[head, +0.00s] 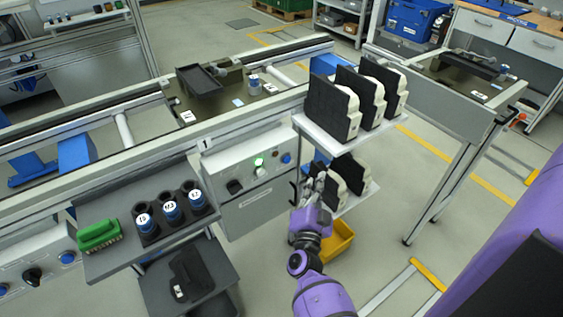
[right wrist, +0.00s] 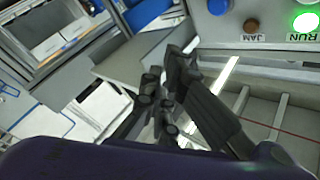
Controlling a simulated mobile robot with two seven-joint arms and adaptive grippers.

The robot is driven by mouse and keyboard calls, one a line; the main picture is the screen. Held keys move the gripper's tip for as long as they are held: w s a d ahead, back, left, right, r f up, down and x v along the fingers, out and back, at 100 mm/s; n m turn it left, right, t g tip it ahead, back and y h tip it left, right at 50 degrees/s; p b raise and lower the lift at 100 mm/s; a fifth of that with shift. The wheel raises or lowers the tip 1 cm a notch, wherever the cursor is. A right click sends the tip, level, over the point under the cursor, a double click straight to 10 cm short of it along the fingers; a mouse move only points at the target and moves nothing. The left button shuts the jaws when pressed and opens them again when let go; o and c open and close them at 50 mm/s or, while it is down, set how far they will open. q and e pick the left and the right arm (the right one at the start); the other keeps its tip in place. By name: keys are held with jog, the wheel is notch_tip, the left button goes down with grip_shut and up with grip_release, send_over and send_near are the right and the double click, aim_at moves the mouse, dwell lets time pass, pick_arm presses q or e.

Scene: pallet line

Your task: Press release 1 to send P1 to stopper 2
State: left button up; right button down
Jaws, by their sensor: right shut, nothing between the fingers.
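A control box (head: 248,166) hangs on the conveyor's side under a plate marked 1. It has a lit green lamp (head: 258,161), a blue button (head: 286,158) and a black knob (head: 234,187). The right wrist view shows a blue button (right wrist: 218,5), an amber lamp (right wrist: 251,25) marked JAM and a lit green lamp (right wrist: 305,22) marked RUN. A dark pallet (head: 227,108) with a black tray sits on the conveyor behind the box; I cannot read its name. My right gripper (head: 314,178) is shut and empty, right of and below the blue button, apart from it. My left gripper is out of view.
A two-level rack (head: 365,146) with black and cream parts stands close to the right gripper. A yellow bin (head: 338,240) is below it. Another pallet (head: 447,72) sits on the line at right.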

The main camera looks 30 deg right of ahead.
aim_at(287, 159)
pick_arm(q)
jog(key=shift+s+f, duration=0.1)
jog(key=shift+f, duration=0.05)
pick_arm(e)
jog(key=shift+w, duration=0.1)
pick_arm(q)
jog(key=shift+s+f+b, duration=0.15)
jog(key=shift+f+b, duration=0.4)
jog(key=shift+b, duration=0.05)
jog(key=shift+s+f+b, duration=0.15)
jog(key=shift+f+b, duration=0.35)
jog(key=shift+b, duration=0.05)
pick_arm(e)
jog(key=w, duration=0.8)
jog(key=shift+w+a, duration=0.35)
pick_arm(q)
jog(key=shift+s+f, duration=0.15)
pick_arm(e)
jog(key=shift+w, duration=0.4)
